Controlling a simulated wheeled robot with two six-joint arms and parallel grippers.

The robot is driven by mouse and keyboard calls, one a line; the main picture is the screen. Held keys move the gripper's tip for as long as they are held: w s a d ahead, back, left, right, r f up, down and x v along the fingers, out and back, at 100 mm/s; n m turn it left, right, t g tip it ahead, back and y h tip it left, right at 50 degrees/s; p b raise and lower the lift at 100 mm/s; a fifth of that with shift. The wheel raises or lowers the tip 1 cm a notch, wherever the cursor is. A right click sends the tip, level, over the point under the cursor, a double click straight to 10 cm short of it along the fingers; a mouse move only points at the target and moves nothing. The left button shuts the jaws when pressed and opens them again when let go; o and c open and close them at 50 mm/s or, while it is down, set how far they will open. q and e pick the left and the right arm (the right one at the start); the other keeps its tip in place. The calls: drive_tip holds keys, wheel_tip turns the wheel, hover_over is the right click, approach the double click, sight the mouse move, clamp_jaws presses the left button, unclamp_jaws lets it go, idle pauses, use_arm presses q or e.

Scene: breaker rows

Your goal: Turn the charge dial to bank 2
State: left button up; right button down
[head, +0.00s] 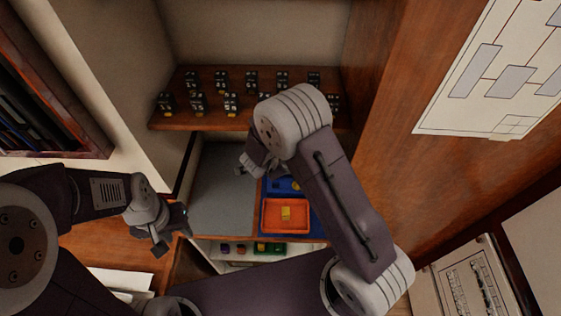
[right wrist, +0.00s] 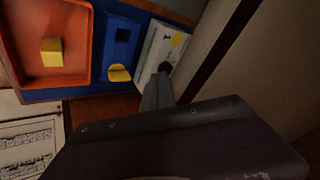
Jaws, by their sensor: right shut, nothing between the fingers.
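The charge dial cannot be made out for certain. In the right wrist view a white panel (right wrist: 152,52) with a yellow patch stands beside the blue board (right wrist: 122,30). A dark round spot lies on its lower part, at the tip of my right gripper (right wrist: 163,72); I cannot tell whether it is a knob or my fingertip. In the head view my right gripper (head: 252,164) is shut and empty above the far edge of the blue board, partly hidden by my arm. My left gripper (head: 171,232) is open and empty at the left, over the wooden surface.
An orange tray (head: 266,228) holds a yellow block (head: 286,213). Several black breakers stand in rows on a wooden shelf (head: 180,121) at the back. A grey surface (head: 222,200) lies clear left of the tray. A wooden wall (head: 400,150) closes the right side.

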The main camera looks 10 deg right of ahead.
drive_tip(key=s+d+n+g+y+b, duration=0.2)
drive_tip(key=s+n+b, duration=0.2)
drive_tip(key=s+n, duration=0.3)
drive_tip(key=s+d+n+g+y+b, duration=0.1)
drive_tip(key=s+d+n+g+b, duration=0.2)
drive_tip(key=s+n, duration=0.4)
drive_tip(key=s+b, duration=0.1)
drive_tip(key=s, duration=0.6)
drive_tip(key=shift+s+d+f+n+y+b, duration=0.15)
drive_tip(key=shift+s+f+n+y+b, duration=0.15)
drive_tip(key=shift+s+y+b, duration=0.1)
